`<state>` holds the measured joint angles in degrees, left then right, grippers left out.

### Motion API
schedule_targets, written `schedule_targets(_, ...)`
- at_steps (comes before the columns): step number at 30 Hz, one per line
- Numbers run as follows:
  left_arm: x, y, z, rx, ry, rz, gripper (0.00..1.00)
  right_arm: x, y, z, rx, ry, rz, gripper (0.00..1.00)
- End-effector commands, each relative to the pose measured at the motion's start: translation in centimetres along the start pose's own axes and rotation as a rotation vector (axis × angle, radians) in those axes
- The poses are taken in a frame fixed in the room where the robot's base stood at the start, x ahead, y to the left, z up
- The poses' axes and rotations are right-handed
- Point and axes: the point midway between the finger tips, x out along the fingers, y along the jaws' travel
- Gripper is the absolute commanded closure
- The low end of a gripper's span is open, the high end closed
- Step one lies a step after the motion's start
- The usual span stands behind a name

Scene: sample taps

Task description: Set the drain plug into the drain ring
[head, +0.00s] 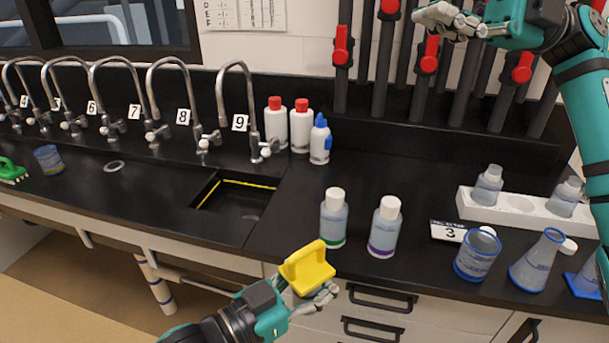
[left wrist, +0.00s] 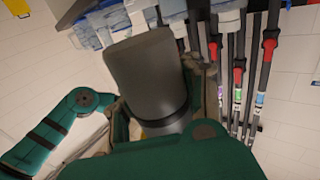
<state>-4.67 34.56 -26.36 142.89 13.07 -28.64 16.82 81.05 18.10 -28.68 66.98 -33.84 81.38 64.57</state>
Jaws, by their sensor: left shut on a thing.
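A yellow piece with a raised grip, which I take for the drain plug (head: 308,267), is in my left gripper (head: 312,290), in front of the counter's front edge. My left gripper is shut on it. In the left wrist view a large grey rounded body fills the middle, and only a sliver of yellow shows beside it. A thin pale ring, apparently the drain ring (head: 114,166), lies flat on the black counter at the left, well apart from the plug. My right gripper (head: 450,22) is raised at the top right; its finger opening is unclear.
An open sink (head: 235,207) with a yellow line inside lies between gripper and ring. Two bottles (head: 334,222) (head: 384,230) stand near the counter edge. Several curved taps (head: 238,95) line the back. A blue-rimmed cup (head: 49,159) is left of the ring. Beakers (head: 477,255) stand right.

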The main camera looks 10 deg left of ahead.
Motion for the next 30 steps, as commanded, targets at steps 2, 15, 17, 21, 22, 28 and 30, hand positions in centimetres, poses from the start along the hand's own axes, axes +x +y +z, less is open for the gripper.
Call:
schedule_targets(2,0.0,0.0,-0.1,0.0,0.002,0.0,1.0,4.5,-2.4,0.1,0.085,-0.014,-0.188,0.62)
schedule_targets(15,0.0,0.0,-0.1,0.0,0.002,0.0,1.0,13.8,-19.8,2.4,0.529,-0.831,-1.241,0.62)
schedule_targets(17,0.0,0.0,-0.1,0.0,0.002,0.0,1.0,13.3,-20.7,2.6,0.542,-0.961,-1.298,0.62)
schedule_targets(21,0.0,0.0,-0.1,0.0,0.002,0.0,1.0,12.2,-21.6,3.0,0.553,-1.156,-1.355,0.62)
schedule_targets(22,0.0,0.0,-0.1,0.0,0.002,0.0,1.0,12.1,-21.7,3.1,0.554,-1.176,-1.36,0.62)
schedule_targets(28,0.0,0.0,-0.1,0.0,0.002,0.0,1.0,11.5,-23.6,3.7,0.558,-1.203,-1.368,0.62)
schedule_targets(30,0.0,0.0,-0.1,0.0,0.002,0.0,1.0,11.2,-24.8,4.1,0.558,-1.2,-1.367,0.62)
